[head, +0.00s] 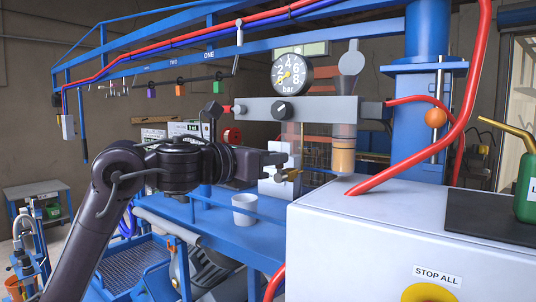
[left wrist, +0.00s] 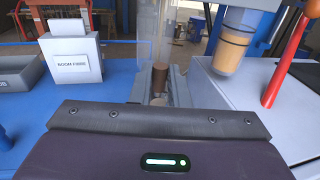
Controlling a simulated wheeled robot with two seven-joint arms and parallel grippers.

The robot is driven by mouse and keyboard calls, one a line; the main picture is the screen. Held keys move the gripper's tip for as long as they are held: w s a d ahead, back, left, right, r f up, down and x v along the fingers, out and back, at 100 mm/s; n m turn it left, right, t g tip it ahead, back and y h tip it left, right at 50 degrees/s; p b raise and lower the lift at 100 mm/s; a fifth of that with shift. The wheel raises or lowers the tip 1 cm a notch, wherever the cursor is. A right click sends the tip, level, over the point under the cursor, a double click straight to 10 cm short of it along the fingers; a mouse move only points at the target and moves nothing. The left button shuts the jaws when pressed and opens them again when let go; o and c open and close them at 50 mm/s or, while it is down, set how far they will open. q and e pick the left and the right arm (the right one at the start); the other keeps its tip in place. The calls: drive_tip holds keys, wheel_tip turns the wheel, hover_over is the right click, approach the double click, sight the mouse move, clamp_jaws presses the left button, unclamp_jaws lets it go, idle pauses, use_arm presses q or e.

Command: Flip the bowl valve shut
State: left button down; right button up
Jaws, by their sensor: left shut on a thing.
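My left gripper (head: 284,168) reaches in from the left under the grey regulator block. Its jaws are shut on a small brass-coloured valve piece (head: 292,174), which looks like the bowl valve and is partly hidden by the fingers. A clear bowl (head: 291,134) hangs just above the jaws; it also shows in the left wrist view (left wrist: 154,38). There the gripper's fingers (left wrist: 160,90) point away, with a brown round piece (left wrist: 160,76) between or just beyond them. An amber-filled bowl (head: 343,155) hangs to the right. My right gripper is not in view.
A pressure gauge (head: 292,72) sits above the regulator block (head: 260,109). A white cabinet (head: 400,225) with a red hose stands close on the right. A white cup (head: 244,209) stands on the blue bench below the arm. A labelled white box (left wrist: 72,52) is at left.

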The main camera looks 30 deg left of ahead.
use_arm(q)
drive_tip(key=c, duration=1.4)
unclamp_jaws()
drive_tip(key=b+v, duration=0.3)
drive_tip(key=v, duration=0.4)
drive_tip(key=shift+s+a+b, duration=0.1)
drive_tip(key=shift+s+b, duration=0.3)
